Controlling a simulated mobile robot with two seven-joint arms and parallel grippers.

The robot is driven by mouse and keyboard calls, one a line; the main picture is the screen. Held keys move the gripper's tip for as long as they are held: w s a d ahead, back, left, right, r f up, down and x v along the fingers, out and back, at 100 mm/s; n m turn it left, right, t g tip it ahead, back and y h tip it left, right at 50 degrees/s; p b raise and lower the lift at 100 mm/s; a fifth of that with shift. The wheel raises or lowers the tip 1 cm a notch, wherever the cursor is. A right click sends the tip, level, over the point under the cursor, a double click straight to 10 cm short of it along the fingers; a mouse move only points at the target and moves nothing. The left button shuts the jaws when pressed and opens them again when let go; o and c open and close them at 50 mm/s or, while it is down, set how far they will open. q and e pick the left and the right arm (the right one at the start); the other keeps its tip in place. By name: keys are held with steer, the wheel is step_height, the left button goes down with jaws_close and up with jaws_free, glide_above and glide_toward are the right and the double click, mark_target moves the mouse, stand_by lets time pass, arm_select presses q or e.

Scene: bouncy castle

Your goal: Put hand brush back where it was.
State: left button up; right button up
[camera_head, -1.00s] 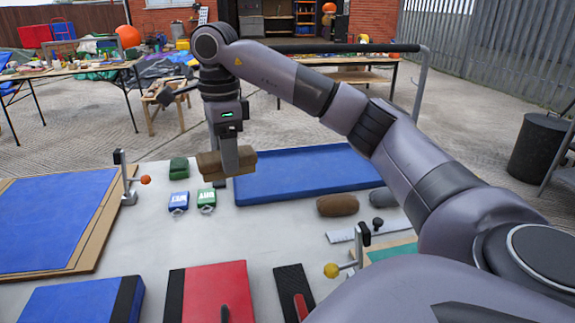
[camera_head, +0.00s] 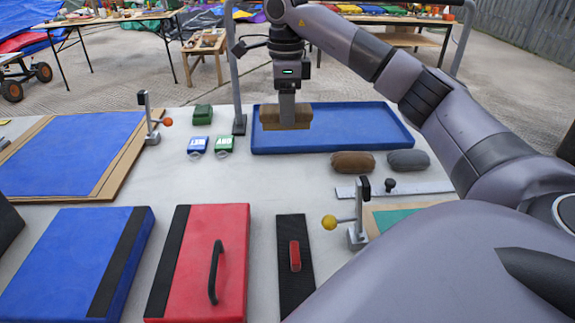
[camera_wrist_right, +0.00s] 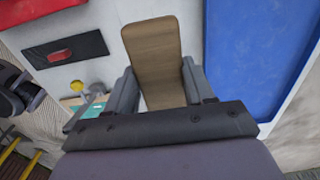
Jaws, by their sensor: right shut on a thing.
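The hand brush (camera_head: 299,116) is a brown block held in my right gripper (camera_head: 287,103). In the head view it appears in front of the left part of a blue tray (camera_head: 375,146); its height above the tray is hard to tell. In the right wrist view the brush's flat wooden top (camera_wrist_right: 152,48) sits between the two grey fingers of my right gripper (camera_wrist_right: 160,92). The blue tray (camera_wrist_right: 250,55) is to its right there, with pale tabletop between. My left gripper is not in view.
Blue and green tagged weights (camera_head: 224,145) lie left of the tray. Brown (camera_head: 353,162) and grey (camera_head: 408,162) rounded pads lie in front of it. A clamp with a yellow knob (camera_head: 330,222) stands nearer.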

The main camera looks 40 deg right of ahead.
step_height(320, 180, down, 9)
steer(key=shift+f+b, duration=0.15)
steer(key=shift+b, duration=0.3)
steer(key=shift+f, duration=2.3)
steer(key=shift+f+b, duration=0.1)
steer(key=shift+b, duration=0.2)
steer(key=o, duration=0.6)
steer(key=shift+f, duration=0.1)
steer(key=o, duration=0.4)
step_height(320, 180, up, 12)
steer(key=shift+r+p, duration=0.2)
steer(key=shift+p, duration=0.6)
steer(key=shift+r, duration=0.1)
